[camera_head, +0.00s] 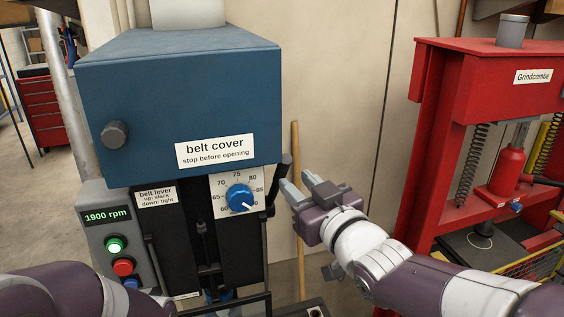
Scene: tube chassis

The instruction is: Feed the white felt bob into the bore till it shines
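I cannot make out the white felt bob or the bore in this view. The machine has a blue belt cover (190,95) and a blue-knobbed dial (239,197) on a white scale below it. A black lever (281,180) rises at the dial's right side. My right gripper (301,184) is just right of this lever, its two grey fingers apart and pointing up and left, with nothing seen between them. My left arm shows only at the bottom left corner; its gripper is out of view.
A grey control box (95,218) reads 1900 rpm, with a lit green button (114,245) and a red button (123,267). A red press (450,150) stands at right. A wooden stick (296,215) leans on the wall behind my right gripper. A red drawer cabinet (40,105) stands far left.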

